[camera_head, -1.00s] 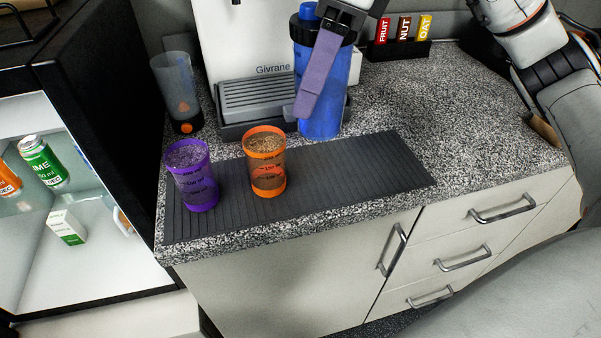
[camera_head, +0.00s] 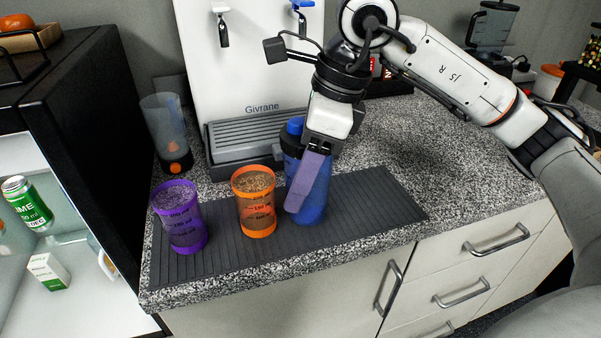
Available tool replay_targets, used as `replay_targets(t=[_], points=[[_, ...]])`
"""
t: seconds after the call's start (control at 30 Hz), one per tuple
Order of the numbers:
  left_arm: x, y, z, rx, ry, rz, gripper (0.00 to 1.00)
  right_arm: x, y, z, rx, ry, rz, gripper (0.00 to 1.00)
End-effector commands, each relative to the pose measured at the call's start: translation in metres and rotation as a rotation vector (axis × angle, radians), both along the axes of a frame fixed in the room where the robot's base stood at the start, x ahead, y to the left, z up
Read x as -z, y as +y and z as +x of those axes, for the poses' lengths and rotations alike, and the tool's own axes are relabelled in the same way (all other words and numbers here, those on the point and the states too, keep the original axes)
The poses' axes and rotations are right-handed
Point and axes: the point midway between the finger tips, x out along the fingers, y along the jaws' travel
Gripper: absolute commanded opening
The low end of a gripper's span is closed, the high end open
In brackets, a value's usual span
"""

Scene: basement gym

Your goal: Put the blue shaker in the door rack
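The blue shaker (camera_head: 313,205), with a dark collar and blue cap, is upright over the dark ribbed mat, right of the orange cup. My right gripper (camera_head: 308,180) comes down from above and is shut on it. One purple-padded finger lies across its front; the other finger is hidden behind it. I cannot tell whether its base touches the mat. I cannot make out a door rack. An open, lit fridge (camera_head: 88,170) with black outer walls is at the left. My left gripper is not in view.
An orange cup (camera_head: 256,212) and a purple cup (camera_head: 182,225) stand on the mat (camera_head: 375,205). A clear shaker with a dark base (camera_head: 165,130) stands by the Givrane dispenser (camera_head: 250,60). The fridge holds a green can (camera_head: 28,203) and a small carton (camera_head: 48,270).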

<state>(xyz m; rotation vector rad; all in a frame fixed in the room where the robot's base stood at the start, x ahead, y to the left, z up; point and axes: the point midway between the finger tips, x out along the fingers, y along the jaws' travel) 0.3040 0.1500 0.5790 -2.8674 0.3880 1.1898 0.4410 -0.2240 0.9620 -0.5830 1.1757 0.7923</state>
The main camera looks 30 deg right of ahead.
Motion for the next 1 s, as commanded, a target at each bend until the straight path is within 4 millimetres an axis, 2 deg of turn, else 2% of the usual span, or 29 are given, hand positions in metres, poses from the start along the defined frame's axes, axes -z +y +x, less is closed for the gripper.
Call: replay_targets(t=[0.1,0.13,0.2,0.23,0.5,0.63,0.77,1.0], points=[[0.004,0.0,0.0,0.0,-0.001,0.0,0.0,0.004,0.0,0.0,0.0,-0.002,0.001,0.25],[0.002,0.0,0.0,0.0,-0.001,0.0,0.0,0.003,0.0,0.0,0.0,0.0,0.0,0.65],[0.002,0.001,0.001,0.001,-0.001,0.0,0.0,0.003,0.0,0.0,0.0,0.0,0.0,0.76],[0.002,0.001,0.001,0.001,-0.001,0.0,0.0,0.003,0.0,0.0,0.0,0.0,0.0,0.78],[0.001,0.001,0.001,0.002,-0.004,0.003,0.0,0.002,0.0,0.0,0.001,0.0,0.0,0.78],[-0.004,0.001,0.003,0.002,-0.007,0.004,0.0,-0.006,-0.001,0.0,0.001,-0.001,0.0,0.78],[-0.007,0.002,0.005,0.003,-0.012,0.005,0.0,-0.028,-0.006,-0.004,0.002,-0.004,0.002,0.78],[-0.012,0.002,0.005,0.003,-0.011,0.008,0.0,-0.079,-0.018,-0.013,0.002,-0.004,0.002,0.78]])
